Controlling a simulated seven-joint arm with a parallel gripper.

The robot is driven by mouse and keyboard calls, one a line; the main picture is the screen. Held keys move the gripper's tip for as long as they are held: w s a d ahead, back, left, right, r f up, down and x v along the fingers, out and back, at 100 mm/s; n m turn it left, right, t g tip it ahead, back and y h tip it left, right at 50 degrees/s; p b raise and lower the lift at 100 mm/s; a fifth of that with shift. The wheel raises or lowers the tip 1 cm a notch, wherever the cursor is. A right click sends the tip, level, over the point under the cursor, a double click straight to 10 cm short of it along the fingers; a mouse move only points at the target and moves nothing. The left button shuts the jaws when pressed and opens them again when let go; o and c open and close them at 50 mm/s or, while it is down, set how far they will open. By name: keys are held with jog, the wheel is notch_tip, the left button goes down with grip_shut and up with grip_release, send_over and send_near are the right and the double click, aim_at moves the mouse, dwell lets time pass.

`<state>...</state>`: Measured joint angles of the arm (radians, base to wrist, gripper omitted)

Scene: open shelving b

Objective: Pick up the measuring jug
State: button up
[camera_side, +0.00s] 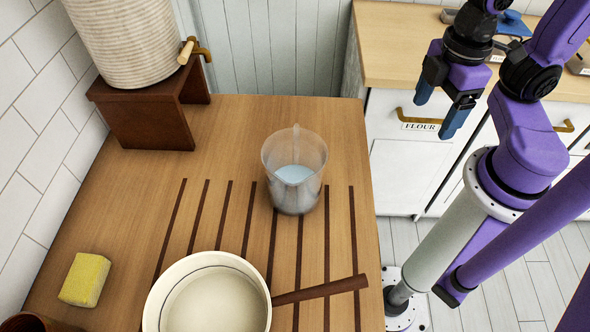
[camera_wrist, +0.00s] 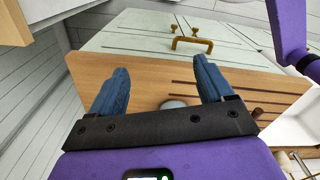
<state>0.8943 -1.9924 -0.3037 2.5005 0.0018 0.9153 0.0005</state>
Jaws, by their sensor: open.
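The measuring jug (camera_side: 310,181) is a clear, upright vessel with pale blue contents, standing on the wooden counter (camera_side: 235,125) at the far end of the dark grooves. Its handle shows at the back, away from the side camera. My gripper (camera_side: 438,108) is open and empty, to the right of the jug and apart from it, beyond the counter's right edge in the picture. In the wrist view, the two blue fingers of my gripper (camera_wrist: 163,84) are spread apart over the wooden counter. A small grey round shape (camera_wrist: 172,102) shows between them, partly hidden; I cannot tell whether it is the jug.
A cream saucepan (camera_side: 158,304) with a brown handle stands in front of the jug. A yellow sponge (camera_side: 85,279) lies at left. A ribbed crock (camera_side: 125,40) sits on a dark wooden stand (camera_side: 150,118) at back left. A flour cabinet (camera_side: 405,165) stands at right.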

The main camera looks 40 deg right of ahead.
jog(key=w+a+r+m, duration=0.2)
jog(key=w+a+r, duration=0.3)
jog(key=w+a, duration=0.55)
jog(key=m+g+h, duration=0.1)
jog(key=m, duration=0.1)
send_near(296, 132)
jog(key=f, duration=0.2)
jog(key=d+f, duration=0.1)
jog(key=f, duration=0.4)
jog(key=shift+w+d, duration=0.15)
jog(key=shift+w, duration=0.2)
jog(key=shift+d+f, duration=0.15)
jog(key=shift+f, duration=1.2)
jog(key=shift+d+f, duration=0.15)
jog(key=shift+f, duration=1.2)
grip_shut()
jog(key=shift+r, duration=0.2)
